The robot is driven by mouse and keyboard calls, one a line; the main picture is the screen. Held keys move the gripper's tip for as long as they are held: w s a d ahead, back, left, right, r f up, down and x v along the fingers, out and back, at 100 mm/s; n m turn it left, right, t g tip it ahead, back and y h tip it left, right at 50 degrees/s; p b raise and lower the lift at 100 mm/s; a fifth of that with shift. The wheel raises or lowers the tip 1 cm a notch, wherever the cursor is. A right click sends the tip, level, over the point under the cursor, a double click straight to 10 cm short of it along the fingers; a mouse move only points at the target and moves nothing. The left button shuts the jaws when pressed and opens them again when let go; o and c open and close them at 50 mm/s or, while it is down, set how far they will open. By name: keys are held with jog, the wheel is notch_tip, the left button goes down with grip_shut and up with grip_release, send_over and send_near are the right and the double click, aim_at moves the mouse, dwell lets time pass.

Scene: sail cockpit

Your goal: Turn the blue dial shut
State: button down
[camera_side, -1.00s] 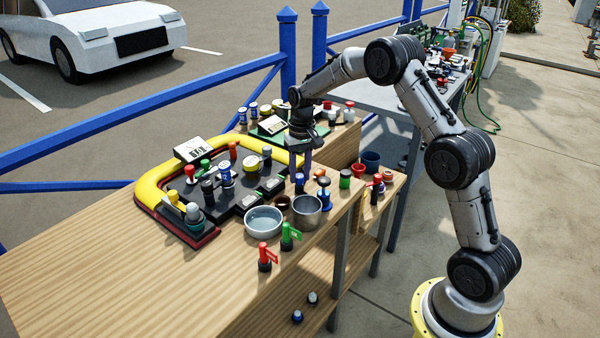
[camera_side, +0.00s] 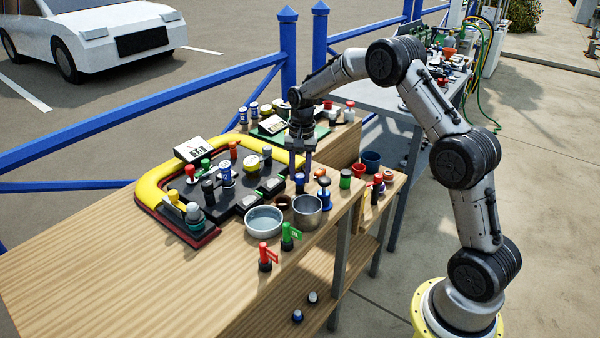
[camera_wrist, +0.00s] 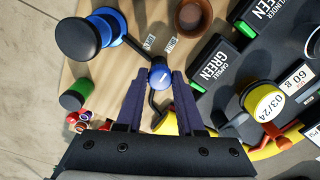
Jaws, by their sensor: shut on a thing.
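The blue dial (camera_wrist: 158,76) has a round blue top and dark sides. In the wrist view it sits between the tips of my gripper (camera_wrist: 160,80), which is shut on it. A dark curved rod shows just below it, partly between the fingers. In the side view my gripper (camera_side: 300,158) points down over the wooden bench, and the dial (camera_side: 299,181) shows at the fingertips.
A steel pot (camera_side: 307,211) and a shallow metal bowl (camera_side: 263,221) stand close in front of the dial. A blue-and-black knob (camera_side: 324,198) and a green-topped cylinder (camera_side: 345,179) stand to its right. A crowded black panel (camera_side: 228,207) lies to the left. The near-left bench is bare.

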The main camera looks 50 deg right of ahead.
aim_at(302, 176)
jog(key=shift+r, duration=0.1)
jog(key=c, duration=0.5)
grip_release()
jog(key=r, duration=1.3)
jog(key=shift+s+d+r, duration=0.1)
jog(key=shift+s+r, duration=0.1)
jog(key=shift+r, duration=0.2)
